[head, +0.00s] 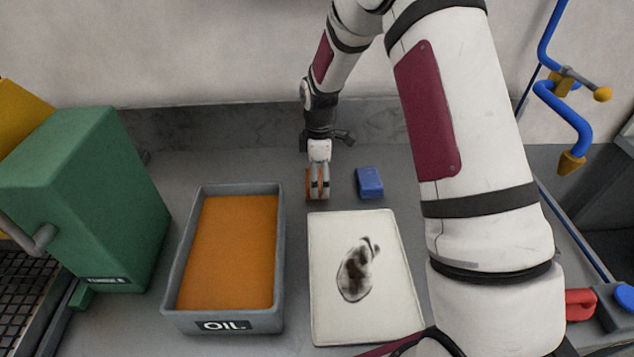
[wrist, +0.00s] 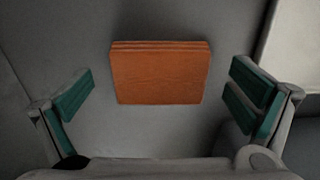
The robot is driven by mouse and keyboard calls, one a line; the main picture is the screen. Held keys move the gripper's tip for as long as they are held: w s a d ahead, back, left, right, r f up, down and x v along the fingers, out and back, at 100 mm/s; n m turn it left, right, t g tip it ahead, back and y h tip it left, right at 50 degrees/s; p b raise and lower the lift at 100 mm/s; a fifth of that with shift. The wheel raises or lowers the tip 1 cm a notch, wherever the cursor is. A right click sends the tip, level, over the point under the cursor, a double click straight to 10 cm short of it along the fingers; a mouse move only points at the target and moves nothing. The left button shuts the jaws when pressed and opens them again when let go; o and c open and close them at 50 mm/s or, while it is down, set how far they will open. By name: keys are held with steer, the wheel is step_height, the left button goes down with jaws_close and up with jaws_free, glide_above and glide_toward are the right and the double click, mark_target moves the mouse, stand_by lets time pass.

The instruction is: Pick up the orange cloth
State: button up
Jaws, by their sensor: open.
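The orange cloth (wrist: 158,73) is a folded, roughly rectangular stack on the grey worktop. In the wrist view it lies between and a little ahead of my two green-padded fingers, with a gap on each side. In the head view the cloth (head: 310,186) shows only in part, because my gripper (head: 318,188) covers much of it from above. My gripper (wrist: 158,98) is open and empty, pointing down over the cloth.
A blue block (head: 369,183) lies just right of the cloth. A white tray with a dark stain (head: 325,325) is in front. A grey bin marked OIL (head: 180,262), holding orange liquid, stands front left. A green machine (head: 110,190) is farther left. The back wall is close behind.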

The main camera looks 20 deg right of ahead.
steer(key=shift+f, duration=0.1)
steer(key=c, duration=1.2)
steer(key=shift+r, duration=0.55)
step_height(320, 180, up, 2)
steer(key=shift+w+r, duration=0.1)
steer(key=shift+r, duration=0.05)
steer(key=s, duration=0.5)
steer(key=s+r, duration=0.1)
steer(key=s, duration=1)
steer(key=shift+s+r, duration=0.1)
steer(key=shift+r, duration=0.2)
